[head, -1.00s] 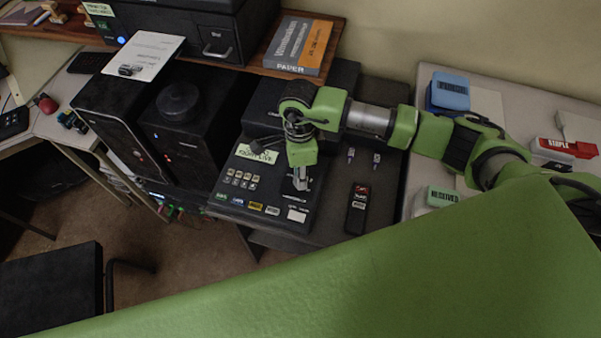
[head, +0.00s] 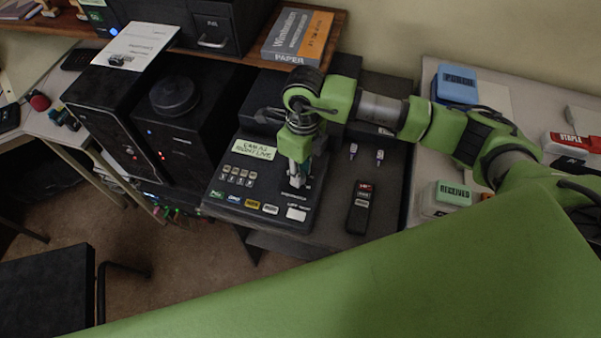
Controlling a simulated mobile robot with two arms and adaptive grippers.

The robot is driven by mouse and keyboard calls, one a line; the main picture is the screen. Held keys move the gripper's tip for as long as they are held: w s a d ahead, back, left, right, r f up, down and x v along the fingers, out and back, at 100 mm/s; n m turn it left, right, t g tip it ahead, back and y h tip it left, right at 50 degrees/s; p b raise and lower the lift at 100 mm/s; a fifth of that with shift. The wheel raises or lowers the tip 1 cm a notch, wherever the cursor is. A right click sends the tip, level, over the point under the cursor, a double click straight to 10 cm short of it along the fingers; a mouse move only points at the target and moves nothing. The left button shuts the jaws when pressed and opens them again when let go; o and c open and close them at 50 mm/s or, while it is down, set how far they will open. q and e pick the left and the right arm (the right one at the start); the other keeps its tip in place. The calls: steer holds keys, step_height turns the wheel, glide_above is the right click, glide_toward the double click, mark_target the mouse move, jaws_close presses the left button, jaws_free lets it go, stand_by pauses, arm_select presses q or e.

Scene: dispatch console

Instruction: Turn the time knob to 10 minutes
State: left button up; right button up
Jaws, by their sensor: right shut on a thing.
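The dark console (head: 228,207) stands on the dark desk, with rows of small buttons and a "CAM A2 RIGHT LIVE" label on its sloped panel. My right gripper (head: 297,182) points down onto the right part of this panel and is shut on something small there. The time knob itself cannot be made out; the gripper hides the spot between its fingers. The knob's scale and setting are not readable. My left gripper is not in view.
A black handset (head: 360,207) lies just right of the console. Two small items (head: 366,153) lie behind it. A paper box (head: 298,37) sits on the wooden shelf. A "RECEIVED" stamp box (head: 447,196) stands on the right table.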

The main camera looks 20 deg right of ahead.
mark_target(303, 174)
steer(key=shift+m+b, duration=0.6)
steer(key=shift+m, duration=1)
steer(key=shift+r, duration=0.1)
steer(key=o, duration=1.1)
step_height(303, 174, up, 12)
steer(key=shift+d, duration=0.3)
